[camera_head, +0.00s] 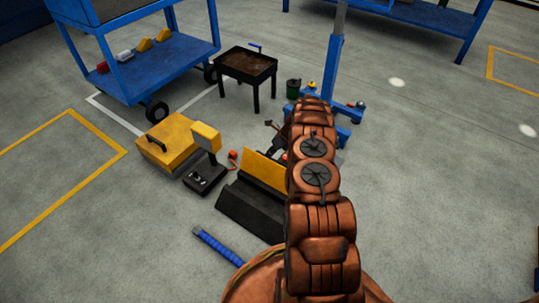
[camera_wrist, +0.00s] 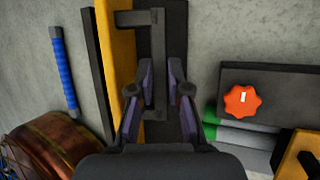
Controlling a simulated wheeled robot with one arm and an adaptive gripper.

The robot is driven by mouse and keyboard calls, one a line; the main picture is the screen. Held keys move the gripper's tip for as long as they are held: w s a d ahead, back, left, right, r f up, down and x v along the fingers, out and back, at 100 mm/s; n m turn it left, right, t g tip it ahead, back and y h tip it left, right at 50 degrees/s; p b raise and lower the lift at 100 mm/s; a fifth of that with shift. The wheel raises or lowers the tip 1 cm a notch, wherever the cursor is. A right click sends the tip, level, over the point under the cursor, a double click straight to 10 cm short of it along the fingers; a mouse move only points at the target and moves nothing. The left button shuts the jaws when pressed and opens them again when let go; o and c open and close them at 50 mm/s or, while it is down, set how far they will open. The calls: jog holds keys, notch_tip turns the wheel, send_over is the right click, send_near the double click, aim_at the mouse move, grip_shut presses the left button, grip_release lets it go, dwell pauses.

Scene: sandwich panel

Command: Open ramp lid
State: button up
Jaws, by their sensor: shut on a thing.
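The ramp unit has a yellow panel (camera_head: 265,170) above a black sloping plate (camera_head: 250,208) in the head view. In the wrist view the yellow panel (camera_wrist: 117,50) is a narrow strip, seen nearly edge-on. A dark bar handle (camera_wrist: 159,40) stands beside it, over a dark surface. My gripper (camera_wrist: 162,70) has its two fingers on either side of this handle and is shut on it. My arm hides the gripper and handle in the head view. I cannot tell how far the lid is raised.
A dark box with a red knob (camera_wrist: 242,100) lies right of the gripper. A yellow box (camera_head: 170,142), a black control box (camera_head: 205,178) and a blue-handled tool (camera_head: 220,248) are on the floor nearby. A blue cart (camera_head: 150,68) stands behind. Floor at right is clear.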

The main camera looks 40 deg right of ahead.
grip_shut()
jog(key=shift+a+r, duration=0.1)
jog(key=shift+a+r+h+p, duration=0.3)
jog(key=shift+a+r+p, duration=0.1)
jog(key=shift+p, duration=0.75)
jog(key=shift+s+a+r+h+p, duration=0.15)
jog(key=shift+s+a+r+p, duration=0.15)
jog(key=shift+p, duration=0.2)
jog(key=shift+s+a+r+h+p, duration=0.1)
jog(key=shift+s+a+h+p, duration=0.05)
jog(key=shift+a+p, duration=0.3)
jog(key=shift+f, duration=0.1)
